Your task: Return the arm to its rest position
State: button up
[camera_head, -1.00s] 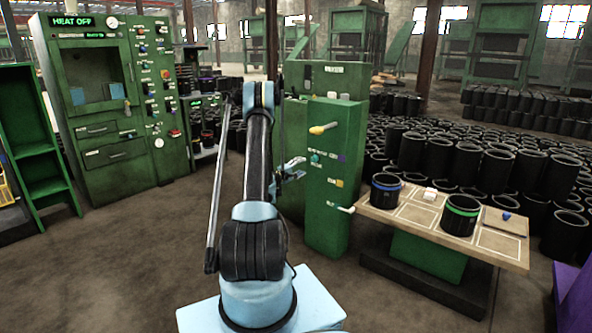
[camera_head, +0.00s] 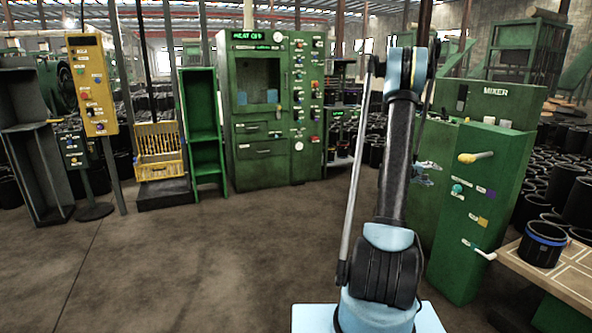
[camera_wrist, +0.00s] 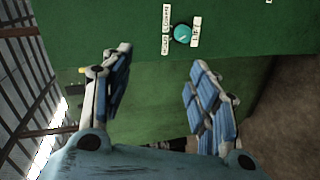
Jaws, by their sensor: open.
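My gripper (camera_wrist: 155,95) shows in the wrist view with its two blue-padded fingers spread apart and nothing between them. Beyond the fingers is the green face of the mixer cabinet (camera_wrist: 260,25), with a teal knob between small labels. In the head view my arm stands raised at right of centre. My gripper shows there only in part (camera_head: 428,172), beside the left side of the mixer cabinet (camera_head: 490,185), partly hidden by my arm. Whether it touches the cabinet cannot be told.
A work table (camera_head: 570,275) with a black sleeve with a blue band (camera_head: 543,244) stands at lower right. A green oven cabinet (camera_head: 270,110), a green shelf (camera_head: 203,130) and a yellow crate (camera_head: 160,150) stand at the back. The floor at left and centre is clear.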

jog(key=s+a+r+m+g+y, duration=0.1)
jog(key=s+a+r+y, duration=0.25)
jog(key=s+a, duration=0.6)
jog(key=s+a+r+m+y, duration=0.1)
jog(key=s+a+r+y, duration=0.1)
jog(key=s+a+r, duration=0.55)
jog(key=s+a+f+y, duration=0.2)
jog(key=s+a+f, duration=0.2)
jog(key=s+a, duration=0.4)
jog(key=s+a+f+g+y, duration=0.1)
jog(key=s+a+f+y, duration=0.2)
jog(key=s+a, duration=0.5)
jog(key=s+a+f+g+y, duration=0.1)
jog(key=s+a+f+y, duration=0.2)
jog(key=s+a, duration=0.6)
jog(key=s+f, duration=0.2)
jog(key=s, duration=0.3)
jog(key=shift+s+f, duration=0.2)
jog(key=shift+s, duration=0.05)
